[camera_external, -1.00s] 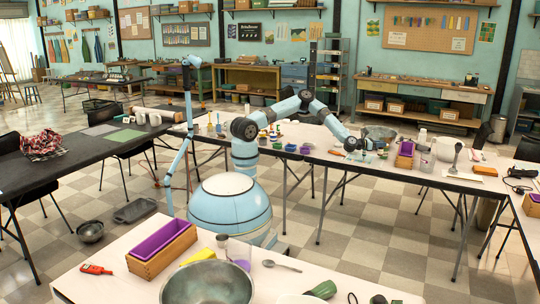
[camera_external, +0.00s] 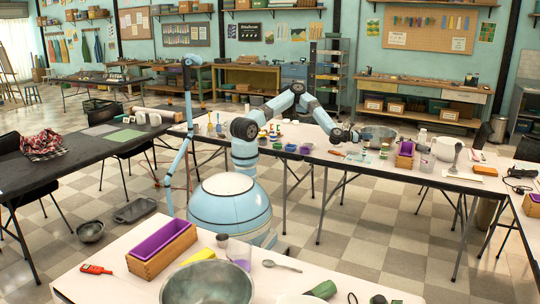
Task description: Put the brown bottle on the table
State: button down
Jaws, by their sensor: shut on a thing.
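My gripper (camera_external: 353,138) is at the end of my blue arm, just above the long white table (camera_external: 318,155) behind my base. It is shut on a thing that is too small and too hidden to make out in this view. I cannot pick out the brown bottle for sure. A small orange-brown item (camera_external: 337,152) lies on the table to the lower left of the gripper.
A grey bowl (camera_external: 380,133) stands right of my gripper. Further right are a wooden box with a purple liner (camera_external: 405,155) and a white pot (camera_external: 445,149). Small jars and cups (camera_external: 290,147) stand to the left. The table's front edge is close by.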

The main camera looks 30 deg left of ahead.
jog(key=w+a+r+n+t+y, duration=0.25)
jog(key=w+a+r, duration=0.25)
jog(key=w+a, duration=0.75)
jog(key=w+a+r+n+t+y, duration=0.2)
jog(key=w+a+r+t, duration=0.15)
jog(key=w+a, duration=0.9)
jog(key=w+a+f+n+y, duration=0.1)
jog(key=a+f+y, duration=0.1)
jog(key=a, duration=1.2)
jog(key=a+f+n+t+y, duration=0.1)
jog(key=a+f, duration=0.3)
jog(key=a, duration=1)
jog(key=w+a+f+n+t+y, duration=0.1)
jog(key=a+f+n+y, duration=0.1)
jog(key=a, duration=1.3)
jog(key=shift+w+f+y, duration=0.35)
jog(key=shift+f, duration=0.55)
jog(key=shift+r, duration=0.1)
